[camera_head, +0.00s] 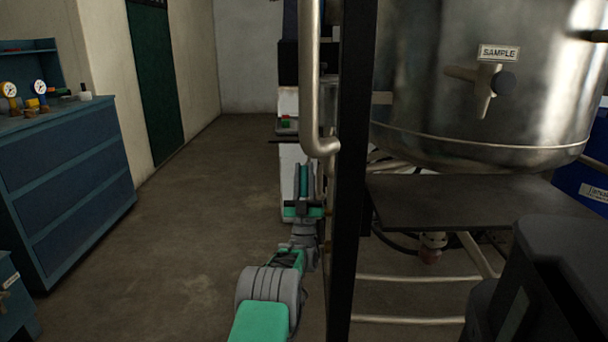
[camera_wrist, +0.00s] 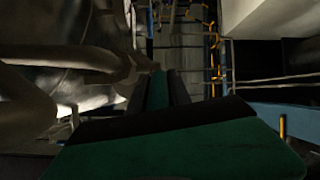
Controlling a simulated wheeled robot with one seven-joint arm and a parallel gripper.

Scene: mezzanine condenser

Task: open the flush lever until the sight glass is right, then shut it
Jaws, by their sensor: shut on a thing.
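My gripper (camera_head: 304,172) is at the end of my grey and green arm, just below the bent end of a vertical metal pipe and left of a dark upright post. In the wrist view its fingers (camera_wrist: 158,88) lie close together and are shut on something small. I cannot pick out the flush lever or the sight glass with certainty in either view.
The pipe (camera_head: 310,80) and black post (camera_head: 352,170) stand close beside my arm. A steel vessel (camera_head: 490,75) with a sample tap (camera_head: 485,90) hangs over a dark shelf (camera_head: 470,205) at right. A blue cabinet (camera_head: 75,185) stands left; the floor (camera_head: 190,220) between is clear.

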